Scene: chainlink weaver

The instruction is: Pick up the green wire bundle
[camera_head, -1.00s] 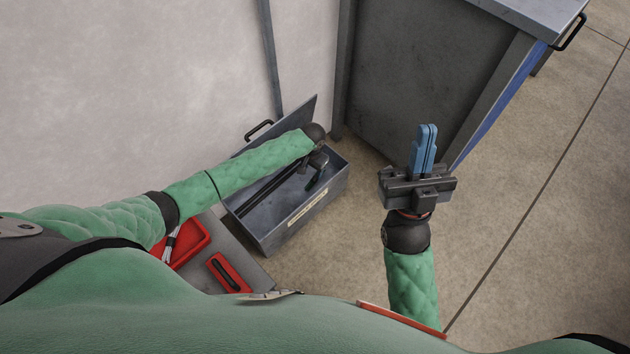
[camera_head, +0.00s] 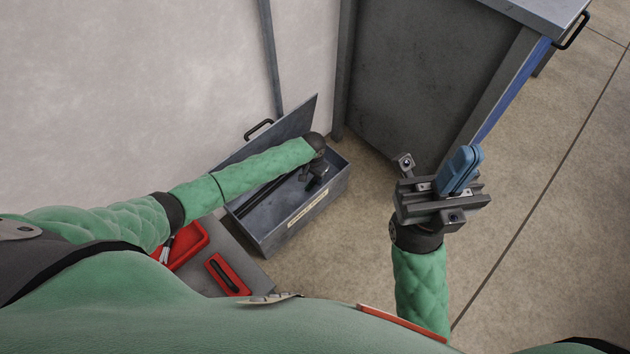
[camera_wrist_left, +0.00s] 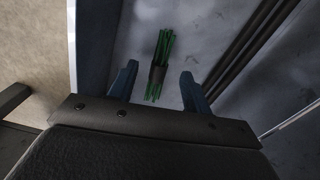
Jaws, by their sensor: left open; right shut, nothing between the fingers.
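The green wire bundle (camera_wrist_left: 161,64) lies on the floor of the grey metal toolbox (camera_head: 283,222), held together by a dark band around its middle. In the left wrist view it sits between and ahead of the two blue fingers of my left gripper (camera_wrist_left: 158,80), which is open. My right gripper (camera_head: 463,158) is raised over the floor to the right of the toolbox. Its blue fingers are shut together with nothing between them.
The toolbox's lid (camera_head: 292,121) stands open against the wall side. Dark rods (camera_wrist_left: 250,45) lie inside the box beside the bundle. A red tray (camera_head: 187,244) and a red-framed item (camera_head: 226,275) sit left of the box. A grey cabinet (camera_head: 420,75) stands behind.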

